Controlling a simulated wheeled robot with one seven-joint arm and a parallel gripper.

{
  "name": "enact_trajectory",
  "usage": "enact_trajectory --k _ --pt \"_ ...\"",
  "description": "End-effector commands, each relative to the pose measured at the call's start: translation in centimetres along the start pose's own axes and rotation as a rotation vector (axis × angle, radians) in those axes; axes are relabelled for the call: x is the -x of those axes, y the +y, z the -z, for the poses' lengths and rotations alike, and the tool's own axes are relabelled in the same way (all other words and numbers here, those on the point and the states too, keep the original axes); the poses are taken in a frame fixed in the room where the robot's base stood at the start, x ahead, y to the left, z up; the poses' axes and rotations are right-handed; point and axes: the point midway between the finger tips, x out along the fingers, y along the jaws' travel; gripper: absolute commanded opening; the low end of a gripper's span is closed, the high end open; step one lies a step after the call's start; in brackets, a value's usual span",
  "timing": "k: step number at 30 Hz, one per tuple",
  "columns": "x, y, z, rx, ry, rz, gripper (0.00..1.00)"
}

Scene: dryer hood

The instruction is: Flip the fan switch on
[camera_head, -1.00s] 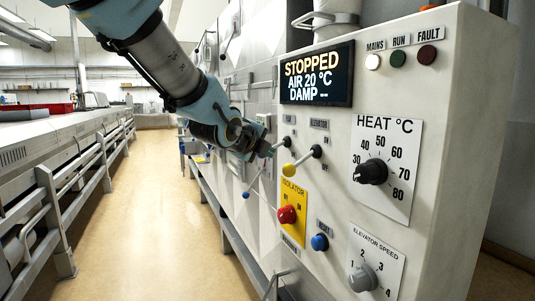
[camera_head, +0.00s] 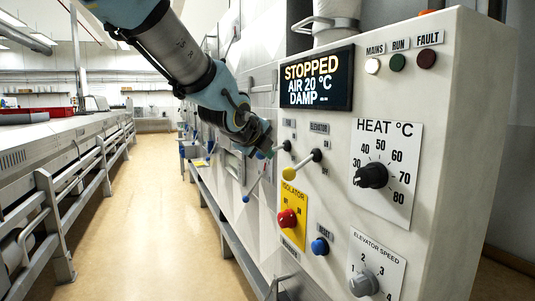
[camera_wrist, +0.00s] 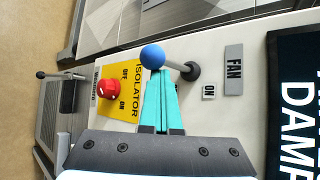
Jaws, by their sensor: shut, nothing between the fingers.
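The fan switch is a lever with a blue ball (camera_wrist: 153,57) on a dark pivot (camera_wrist: 192,70), below the FAN label (camera_wrist: 233,69) and its ON plate in the wrist view. The lever leans out and down, away from the ON plate. In the head view its pivot (camera_head: 286,146) shows beside my gripper (camera_head: 267,150), which hides most of the lever. My gripper's teal fingers (camera_wrist: 160,80) are shut and empty. Their tips reach the blue ball in the wrist view; I cannot tell whether they touch it. The display (camera_head: 317,81) reads STOPPED, AIR 20 °C, DAMP.
The elevator lever with a yellow ball (camera_head: 289,174) is just right of my gripper. The red isolator knob (camera_head: 287,218), blue reset button (camera_head: 320,246), heat dial (camera_head: 371,175) and elevator speed dial (camera_head: 363,284) sit on the same panel. The aisle floor (camera_head: 160,220) is clear.

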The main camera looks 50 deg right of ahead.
Motion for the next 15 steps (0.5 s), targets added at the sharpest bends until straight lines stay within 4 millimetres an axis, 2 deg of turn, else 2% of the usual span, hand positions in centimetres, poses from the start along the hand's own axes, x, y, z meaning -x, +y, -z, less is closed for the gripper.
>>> enact_trajectory --k 15 --pt "0.21 -0.30 -0.24 -0.073 -0.001 -0.095 0.00"
